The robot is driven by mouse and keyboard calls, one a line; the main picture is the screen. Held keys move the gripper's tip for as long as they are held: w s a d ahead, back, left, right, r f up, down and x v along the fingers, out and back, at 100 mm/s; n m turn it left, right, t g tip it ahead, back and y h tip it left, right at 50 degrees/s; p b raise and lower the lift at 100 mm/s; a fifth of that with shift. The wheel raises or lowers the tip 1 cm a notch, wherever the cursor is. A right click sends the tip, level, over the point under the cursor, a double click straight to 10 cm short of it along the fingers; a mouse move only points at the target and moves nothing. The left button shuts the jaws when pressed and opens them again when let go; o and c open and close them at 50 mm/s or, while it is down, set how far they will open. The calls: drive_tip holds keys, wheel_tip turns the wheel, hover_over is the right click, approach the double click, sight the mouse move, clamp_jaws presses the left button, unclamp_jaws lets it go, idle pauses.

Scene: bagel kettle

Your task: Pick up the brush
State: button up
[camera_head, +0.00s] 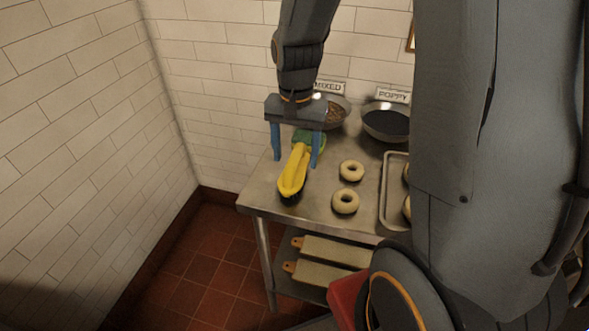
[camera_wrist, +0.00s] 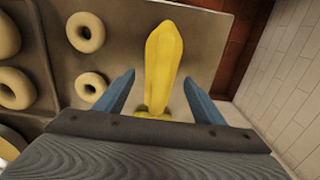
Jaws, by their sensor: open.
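The yellow brush (camera_head: 293,172) lies on the metal table near its left end, its far end by a green round thing that my gripper partly hides. In the wrist view the brush (camera_wrist: 162,62) runs lengthwise between the two blue fingers. My gripper (camera_head: 296,160) is open and points down over the brush, one finger on each side of it. In the wrist view my gripper (camera_wrist: 158,95) shows a gap on both sides of the brush. I cannot tell how far the fingertips are above the table.
Two bagels (camera_head: 346,201) lie right of the brush on the table (camera_head: 320,222). A tray (camera_head: 391,200) with bagels is further right. Bowls labelled MIXED (camera_head: 335,112) and POPPY (camera_head: 386,122) stand at the back. The tiled wall (camera_head: 85,110) is to the left.

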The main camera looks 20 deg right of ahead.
drive_tip(key=shift+s+a+f+p, duration=0.1)
drive_tip(key=shift+f+p, duration=0.65)
drive_tip(key=shift+f, duration=1.85)
drive_tip(key=c, duration=1.1)
drive_tip(key=shift+r, duration=0.15)
wheel_tip(320, 180, up, 10)
drive_tip(key=shift+f+b, duration=0.1)
drive_tip(key=shift+b, duration=0.75)
drive_tip(key=o, duration=0.4)
drive_tip(key=shift+c, duration=1)
